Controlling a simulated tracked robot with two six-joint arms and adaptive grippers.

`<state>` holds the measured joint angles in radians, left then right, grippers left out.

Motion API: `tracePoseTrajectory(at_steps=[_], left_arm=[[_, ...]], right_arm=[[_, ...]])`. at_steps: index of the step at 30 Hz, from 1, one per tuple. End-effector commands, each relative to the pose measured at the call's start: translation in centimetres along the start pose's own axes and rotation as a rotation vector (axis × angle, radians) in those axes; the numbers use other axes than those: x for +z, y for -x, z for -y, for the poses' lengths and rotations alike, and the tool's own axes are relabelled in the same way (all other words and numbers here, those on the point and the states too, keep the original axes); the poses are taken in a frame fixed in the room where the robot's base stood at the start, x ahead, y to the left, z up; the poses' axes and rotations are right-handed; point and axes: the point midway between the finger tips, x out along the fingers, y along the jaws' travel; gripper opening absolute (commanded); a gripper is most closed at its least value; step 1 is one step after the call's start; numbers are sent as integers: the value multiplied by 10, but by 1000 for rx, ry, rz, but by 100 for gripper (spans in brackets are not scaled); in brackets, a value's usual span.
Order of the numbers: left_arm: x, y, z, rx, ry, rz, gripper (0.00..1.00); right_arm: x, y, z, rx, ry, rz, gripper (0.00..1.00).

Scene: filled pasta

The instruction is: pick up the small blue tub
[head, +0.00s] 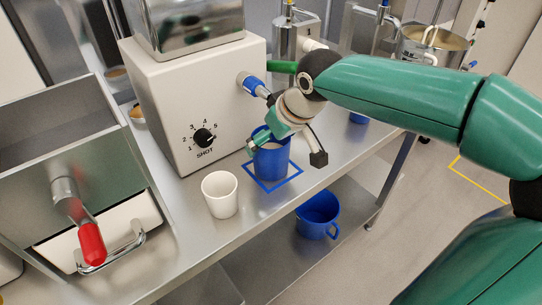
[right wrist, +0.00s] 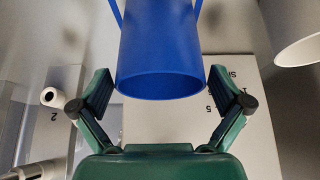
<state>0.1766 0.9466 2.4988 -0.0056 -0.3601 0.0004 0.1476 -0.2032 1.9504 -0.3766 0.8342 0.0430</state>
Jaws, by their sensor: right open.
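The small blue tub (head: 271,163) stands upright on the counter, inside a blue square outline in front of the white machine. My right gripper (head: 284,150) is at the tub's upper part and hides some of its rim. In the right wrist view, the tub (right wrist: 160,55) appears between the two spread fingers of my right gripper (right wrist: 160,94), with a visible gap on each side. The right gripper is open and holds nothing. My left gripper is not in view.
A white cup (head: 220,194) stands just left of the tub. The white machine (head: 190,95) with a dial is close behind. A blue mug (head: 317,214) sits on the lower shelf. A red-handled grey unit (head: 85,200) stands at left. A pot (head: 432,45) is at the back right.

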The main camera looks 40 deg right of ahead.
Motion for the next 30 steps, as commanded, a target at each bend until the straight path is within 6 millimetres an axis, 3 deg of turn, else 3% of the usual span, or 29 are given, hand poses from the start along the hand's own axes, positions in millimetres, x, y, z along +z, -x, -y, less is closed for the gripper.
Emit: tracePoseTrajectory(at_steps=[3, 10, 23, 30], left_arm=[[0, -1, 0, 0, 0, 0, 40], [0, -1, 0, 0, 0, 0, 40], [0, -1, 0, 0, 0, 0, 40], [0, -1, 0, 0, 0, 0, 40]], right_arm=[[0, -9, 0, 0, 0, 1, 100], [0, -9, 1, -1, 1, 0, 98], [-1, -9, 1, -1, 1, -2, 28], [-1, -8, 0, -1, 1, -3, 28]])
